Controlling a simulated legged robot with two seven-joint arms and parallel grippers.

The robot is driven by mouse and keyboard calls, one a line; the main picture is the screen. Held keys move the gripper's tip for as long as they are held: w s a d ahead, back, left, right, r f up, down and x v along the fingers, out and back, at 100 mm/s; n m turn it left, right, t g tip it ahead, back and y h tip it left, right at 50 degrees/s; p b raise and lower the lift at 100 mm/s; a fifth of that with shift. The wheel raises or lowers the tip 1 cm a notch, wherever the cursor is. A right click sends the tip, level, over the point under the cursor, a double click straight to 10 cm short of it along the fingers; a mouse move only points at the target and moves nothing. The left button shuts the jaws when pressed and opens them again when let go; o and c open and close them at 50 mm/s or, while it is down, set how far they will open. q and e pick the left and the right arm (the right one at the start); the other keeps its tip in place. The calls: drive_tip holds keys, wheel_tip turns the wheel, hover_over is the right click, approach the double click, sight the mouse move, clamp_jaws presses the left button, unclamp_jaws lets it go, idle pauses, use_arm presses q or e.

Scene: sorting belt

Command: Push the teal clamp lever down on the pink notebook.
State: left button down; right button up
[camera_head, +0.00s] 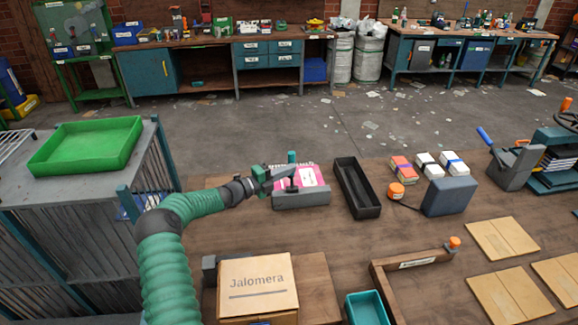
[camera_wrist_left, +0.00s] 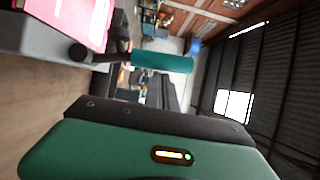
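The teal clamp lever (camera_head: 291,157) stands up at the notebook's left part. In the left wrist view, the teal lever handle (camera_wrist_left: 162,62) sits on a dark arm beside the pink notebook (camera_wrist_left: 82,18), apart from the gripper body below it in the picture. My left gripper (camera_head: 284,174) is at the lever's left and covers part of the notebook and clamp. Its fingertips are too small and dark to tell open from shut. My right gripper is not in view.
A black tray (camera_head: 346,208) lies right of the notebook. A cardboard box (camera_head: 258,268) and a teal bin (camera_head: 348,319) stand in front. A grey block (camera_head: 450,196) and small packs are farther right. A green tray (camera_head: 92,128) sits on a rack at left.

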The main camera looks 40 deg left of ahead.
use_arm(q)
drive_tip(key=w+a+f+b, duration=0.1)
drive_tip(key=w+a+b, duration=0.4)
drive_tip(key=b, duration=0.3)
drive_tip(key=shift+a+f, duration=0.35)
drive_tip(key=shift+a, duration=0.35)
drive_tip(key=shift+w, duration=0.1)
drive_tip(key=shift+r, duration=0.15)
